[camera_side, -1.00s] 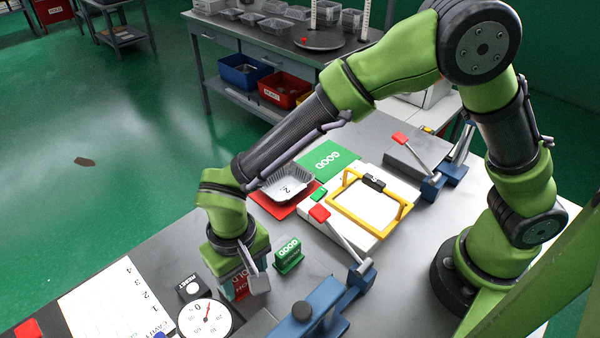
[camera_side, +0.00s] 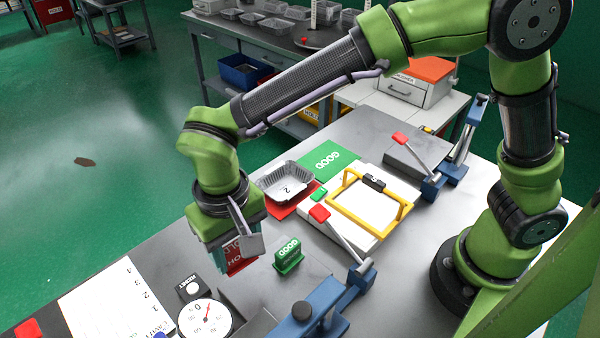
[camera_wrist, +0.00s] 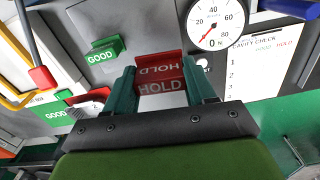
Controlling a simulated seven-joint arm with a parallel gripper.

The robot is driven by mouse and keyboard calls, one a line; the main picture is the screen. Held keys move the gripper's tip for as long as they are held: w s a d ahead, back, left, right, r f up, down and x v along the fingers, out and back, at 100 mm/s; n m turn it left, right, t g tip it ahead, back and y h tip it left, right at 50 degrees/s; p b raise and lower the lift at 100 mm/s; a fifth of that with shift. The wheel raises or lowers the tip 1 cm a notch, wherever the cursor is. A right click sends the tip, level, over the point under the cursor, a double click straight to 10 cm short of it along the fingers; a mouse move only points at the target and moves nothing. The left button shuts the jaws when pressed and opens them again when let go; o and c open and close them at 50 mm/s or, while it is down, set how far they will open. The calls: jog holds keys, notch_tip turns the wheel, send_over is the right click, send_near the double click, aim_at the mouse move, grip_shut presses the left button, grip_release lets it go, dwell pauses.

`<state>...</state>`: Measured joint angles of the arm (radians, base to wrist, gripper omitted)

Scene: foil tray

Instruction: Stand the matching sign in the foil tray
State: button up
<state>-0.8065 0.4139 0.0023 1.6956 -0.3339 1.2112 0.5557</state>
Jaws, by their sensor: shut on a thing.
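My gripper (camera_side: 235,252) is shut on the red HOLD sign (camera_side: 242,264) and holds it above the table. In the wrist view the HOLD sign (camera_wrist: 160,76) sits between the two dark green fingers (camera_wrist: 163,90). The green GOOD sign (camera_side: 288,254) stands upright on the table to the right of my gripper; it also shows in the wrist view (camera_wrist: 103,53). The grey foil tray (camera_side: 287,180), marked 2, sits on a red mat (camera_side: 312,206) further back. No sign stands in the tray.
A green GOOD mat (camera_side: 328,158) lies behind the tray. Close by are a white block with a yellow frame (camera_side: 368,209), a red-tipped lever clamp (camera_side: 342,238), a round gauge (camera_side: 206,319) and a white checklist sheet (camera_side: 118,303). Table in front of the tray is mostly clear.

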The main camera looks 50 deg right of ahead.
jog(key=w+d+r, duration=0.2)
jog(key=n, duration=0.1)
send_near(286, 189)
notch_tip(286, 189, down, 6)
jog(key=shift+r, duration=0.1)
dwell(0.3)
jog(key=o, duration=0.7)
jog(key=shift+o, duration=0.2)
